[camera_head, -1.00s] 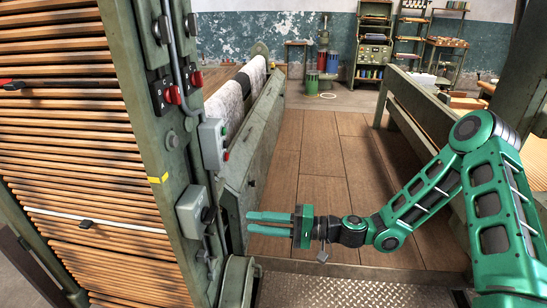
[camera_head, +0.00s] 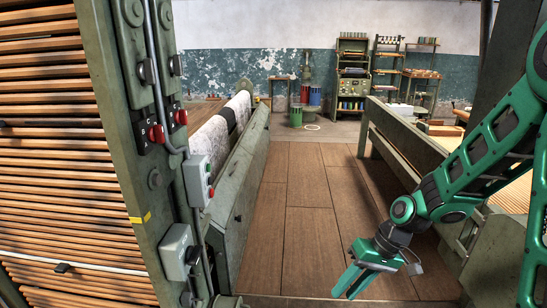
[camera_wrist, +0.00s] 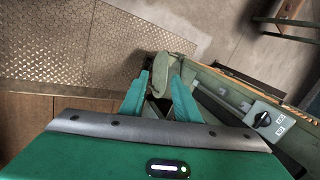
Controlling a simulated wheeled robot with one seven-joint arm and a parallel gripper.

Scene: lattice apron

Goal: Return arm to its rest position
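My gripper (camera_head: 345,290) hangs low at the right of the head view, over the wooden walkway. Its two green fingers point down and to the left. In the wrist view, the fingers (camera_wrist: 159,80) stand apart with nothing held between them. My arm is bent, with its upper links at the right edge of the head view.
A green machine frame with switches (camera_head: 198,180) and wooden slats (camera_head: 60,160) fills the left. A long green bench (camera_head: 400,140) runs along the right, behind my arm. The plank floor (camera_head: 310,200) between is clear. Shelves (camera_head: 353,75) stand at the back.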

